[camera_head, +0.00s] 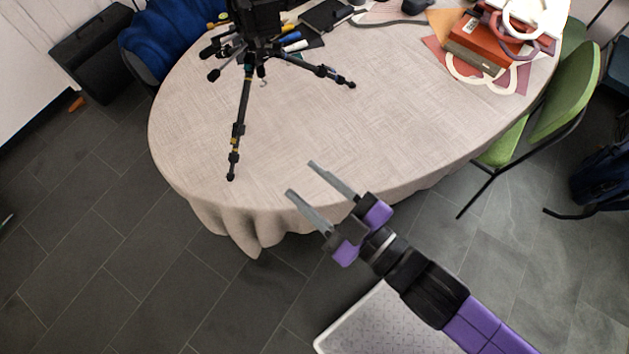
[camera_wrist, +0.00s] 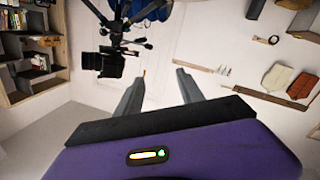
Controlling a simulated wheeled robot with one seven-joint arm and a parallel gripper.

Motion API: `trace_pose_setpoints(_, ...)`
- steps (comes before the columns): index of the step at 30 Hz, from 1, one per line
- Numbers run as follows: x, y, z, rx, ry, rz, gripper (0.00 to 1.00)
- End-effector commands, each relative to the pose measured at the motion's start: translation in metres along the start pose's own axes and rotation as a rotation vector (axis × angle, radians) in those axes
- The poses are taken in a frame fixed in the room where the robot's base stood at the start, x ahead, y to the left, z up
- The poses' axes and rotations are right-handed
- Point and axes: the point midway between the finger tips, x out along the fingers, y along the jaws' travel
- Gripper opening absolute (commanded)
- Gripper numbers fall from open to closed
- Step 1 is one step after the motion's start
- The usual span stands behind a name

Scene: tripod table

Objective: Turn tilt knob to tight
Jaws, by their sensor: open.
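A black tripod (camera_head: 246,100) stands with spread legs on the round table (camera_head: 190,140), left of the middle in the head view. Its upper part is cut off by the top edge there. Dark knobs and handles (camera_head: 212,50) show around its head; I cannot tell which one is the tilt knob. In the wrist view the tripod (camera_wrist: 120,45) appears at the upper left, with a dark boxy device (camera_wrist: 103,64) by it. My gripper (camera_head: 301,178) is open and empty, over the table's front edge, to the right of the tripod's front leg and apart from it.
Red and brown boxes with white and dark rings (camera_head: 490,45) lie at the table's back right. Pens (camera_head: 292,42) and a black pad (camera_head: 326,15) lie behind the tripod. A green chair (camera_head: 560,95) stands at the right. The table's middle is clear.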

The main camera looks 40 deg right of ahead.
Motion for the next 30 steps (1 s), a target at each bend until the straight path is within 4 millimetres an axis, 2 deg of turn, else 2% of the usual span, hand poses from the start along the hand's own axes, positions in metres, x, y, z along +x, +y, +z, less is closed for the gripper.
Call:
trace_pose_setpoints(7,-0.014,0.004,0.0,0.084,-0.006,0.005,0.45)
trace_pose_setpoints(25,-0.015,0.004,0.0,0.091,-0.006,0.005,0.45)
trace_pose_setpoints(27,-0.014,0.006,-0.004,0.126,0.009,0.01,0.45)
trace_pose_setpoints(30,-0.028,0.011,-0.008,0.208,0.009,0.017,0.45)
